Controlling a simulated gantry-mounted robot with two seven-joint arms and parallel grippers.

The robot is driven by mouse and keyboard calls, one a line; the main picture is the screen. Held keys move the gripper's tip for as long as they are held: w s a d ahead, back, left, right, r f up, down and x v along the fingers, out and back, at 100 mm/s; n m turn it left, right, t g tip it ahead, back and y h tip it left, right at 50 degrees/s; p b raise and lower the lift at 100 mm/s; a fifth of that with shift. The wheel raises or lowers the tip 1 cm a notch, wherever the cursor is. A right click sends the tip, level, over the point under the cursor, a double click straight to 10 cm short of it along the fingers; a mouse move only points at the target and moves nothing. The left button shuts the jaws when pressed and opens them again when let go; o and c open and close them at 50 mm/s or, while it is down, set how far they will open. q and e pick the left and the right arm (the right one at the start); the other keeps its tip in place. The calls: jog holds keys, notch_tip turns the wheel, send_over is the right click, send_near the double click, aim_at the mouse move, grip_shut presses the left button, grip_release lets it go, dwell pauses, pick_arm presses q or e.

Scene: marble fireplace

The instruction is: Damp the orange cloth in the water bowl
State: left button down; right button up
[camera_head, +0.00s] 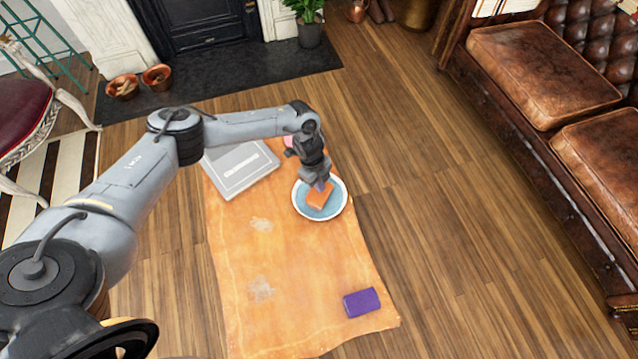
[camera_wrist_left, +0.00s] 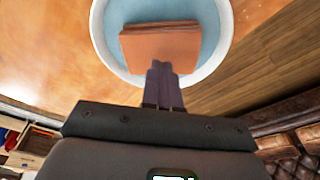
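The water bowl (camera_head: 337,205), white-rimmed with blue inside, stands near the right edge of the orange mat; it also shows in the left wrist view (camera_wrist_left: 97,35). The folded orange cloth (camera_head: 319,197) is over or in the bowl, within its rim; it also shows in the left wrist view (camera_wrist_left: 160,45). I cannot tell whether it touches the water. My left gripper (camera_head: 321,184) points down into the bowl. Its fingers (camera_wrist_left: 162,72) are close together at one edge of the cloth and appear shut on it. My right gripper is not in view.
A grey box (camera_head: 240,168) lies at the mat's far left, and a small pink thing (camera_head: 289,142) is behind the bowl. A purple block (camera_head: 361,302) lies at the mat's near right. The middle of the mat (camera_head: 300,265) is clear. A brown leather sofa (camera_head: 540,75) stands right.

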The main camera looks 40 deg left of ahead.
pick_arm(q)
jog(key=shift+f, duration=0.25)
dwell(0.6)
jog(key=shift+f+b, duration=0.4)
jog(key=shift+f, duration=0.1)
jog(key=shift+r, duration=0.2)
dwell(0.4)
notch_tip(320, 180, up, 6)
jog(key=p, duration=0.6)
jog(key=shift+f, duration=0.1)
jog(key=shift+s+f, duration=0.1)
